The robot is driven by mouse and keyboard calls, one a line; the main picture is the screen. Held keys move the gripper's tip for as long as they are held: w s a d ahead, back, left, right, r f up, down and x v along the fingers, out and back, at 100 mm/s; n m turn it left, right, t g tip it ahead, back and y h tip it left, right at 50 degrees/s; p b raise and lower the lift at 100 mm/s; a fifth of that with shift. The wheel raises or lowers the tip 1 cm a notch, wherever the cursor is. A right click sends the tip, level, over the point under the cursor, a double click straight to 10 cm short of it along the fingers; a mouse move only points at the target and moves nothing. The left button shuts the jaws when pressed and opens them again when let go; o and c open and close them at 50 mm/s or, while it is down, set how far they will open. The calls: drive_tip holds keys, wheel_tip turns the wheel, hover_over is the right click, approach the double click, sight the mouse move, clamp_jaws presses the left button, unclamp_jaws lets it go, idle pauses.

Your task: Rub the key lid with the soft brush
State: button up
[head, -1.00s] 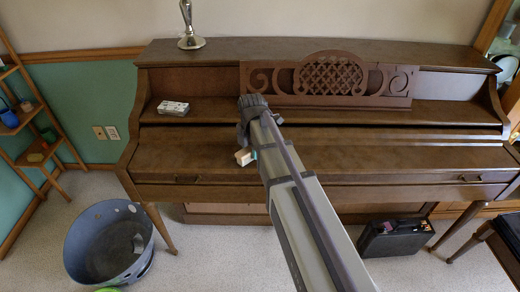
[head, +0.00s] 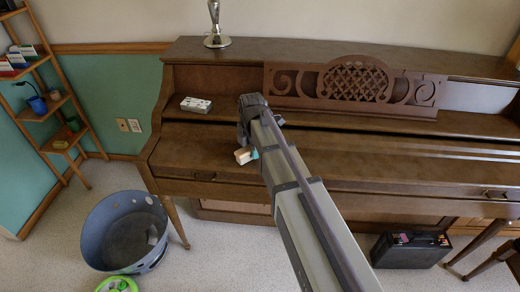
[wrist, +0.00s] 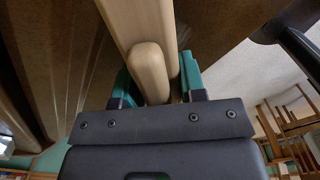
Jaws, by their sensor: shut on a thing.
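The key lid (head: 340,165) is the broad brown wooden panel along the front of the piano, and it is closed. My gripper (wrist: 152,85) has teal fingers shut on the pale wooden soft brush (wrist: 149,68) in the wrist view. In the head view, the brush (head: 242,156) shows as a small pale block at the left part of the lid, low over or on its surface. I cannot tell whether it touches. My arm hides most of the gripper in the head view, and the bristles are not visible.
A white box (head: 196,105) lies on the ledge above the lid at left. The carved music stand (head: 355,88) rises behind. A metal lamp base (head: 217,41) stands on top. A blue-grey bin (head: 124,232) and a black case (head: 410,251) are on the floor.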

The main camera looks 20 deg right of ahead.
drive_tip(key=shift+a, duration=0.2)
drive_tip(key=shift+r, duration=0.15)
wheel_tip(320, 180, up, 6)
drive_tip(key=p, duration=0.6)
wheel_tip(320, 180, up, 3)
drive_tip(key=p, duration=0.3)
